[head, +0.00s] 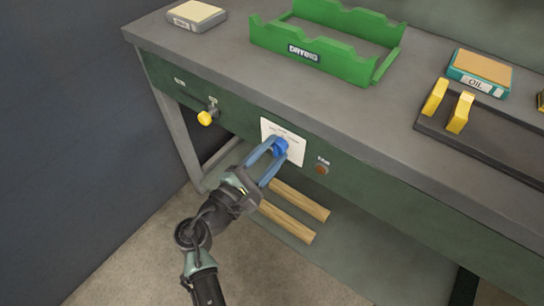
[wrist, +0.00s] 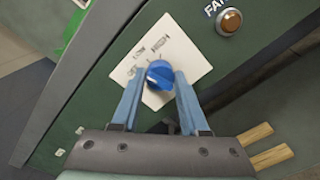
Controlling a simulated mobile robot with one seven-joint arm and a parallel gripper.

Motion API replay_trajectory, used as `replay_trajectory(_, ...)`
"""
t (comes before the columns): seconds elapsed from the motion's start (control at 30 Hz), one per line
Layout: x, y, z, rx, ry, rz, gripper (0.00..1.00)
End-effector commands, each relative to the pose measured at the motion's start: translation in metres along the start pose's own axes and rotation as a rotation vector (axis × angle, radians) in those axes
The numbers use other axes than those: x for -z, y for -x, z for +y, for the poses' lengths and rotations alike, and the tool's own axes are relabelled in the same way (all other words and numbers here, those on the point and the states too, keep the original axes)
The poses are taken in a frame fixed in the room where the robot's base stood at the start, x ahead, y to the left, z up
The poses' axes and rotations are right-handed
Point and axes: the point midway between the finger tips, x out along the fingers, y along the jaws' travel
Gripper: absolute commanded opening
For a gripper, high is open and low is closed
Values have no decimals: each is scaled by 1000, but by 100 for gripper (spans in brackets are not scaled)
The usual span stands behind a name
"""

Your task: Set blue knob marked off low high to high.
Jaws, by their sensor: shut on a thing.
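The blue knob (head: 281,146) sits on a white plate (head: 296,154) on the green front of the workbench. In the wrist view the knob (wrist: 160,73) lies between the two blue fingers of my gripper (wrist: 161,82), which is shut on its sides. My gripper (head: 277,153) reaches up to the knob from below in the head view. The plate (wrist: 180,64) carries the words off, low and high, running from left of the knob to above it. The mark the knob points to cannot be told clearly.
A brown fan button (head: 321,169) is right of the plate, and a yellow-handled control (head: 206,117) is to its left. Wooden bars (head: 300,200) lie on the lower shelf. A green rack (head: 330,60) and an oil box (head: 479,72) stand on the bench top.

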Motion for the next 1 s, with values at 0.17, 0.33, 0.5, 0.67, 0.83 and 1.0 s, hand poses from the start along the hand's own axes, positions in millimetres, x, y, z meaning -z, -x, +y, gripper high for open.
replay_trajectory(0.17,3,0,-3,-1,-171,-1,0)
replay_trajectory(0.33,3,0,-4,-1,-333,0,0)
replay_trajectory(0.5,3,0,-4,0,-495,0,0)
replay_trajectory(0.67,3,0,-4,0,-644,0,0)
replay_trajectory(0.83,3,0,-4,0,-788,1,0)
replay_trajectory(1.0,3,0,-3,0,-904,0,0)
